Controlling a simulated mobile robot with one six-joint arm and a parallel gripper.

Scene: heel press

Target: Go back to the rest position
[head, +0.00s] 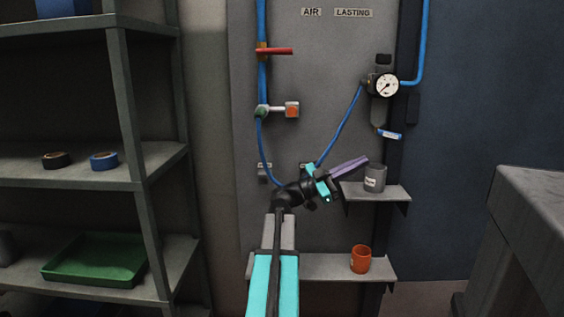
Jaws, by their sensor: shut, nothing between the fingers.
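My gripper (364,160) is at the end of my cyan and black arm, in the middle of the head view. Its purple fingers are shut with nothing between them, and point up and to the right. They show in front of the grey panel (300,90), just above and left of a grey cup (375,178) on the small upper shelf (398,194). Whether the fingers touch the cup or shelf cannot be told for sure. The arm hides part of the lower wall shelf and the blue hose's lower end.
Blue hose (263,80), a red-handled valve (280,51), a second valve (290,110) and a gauge (387,85) are on the panel. An orange cup (361,259) stands on the lower shelf (325,268). A rack (150,170) is left, a grey bench (540,195) right.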

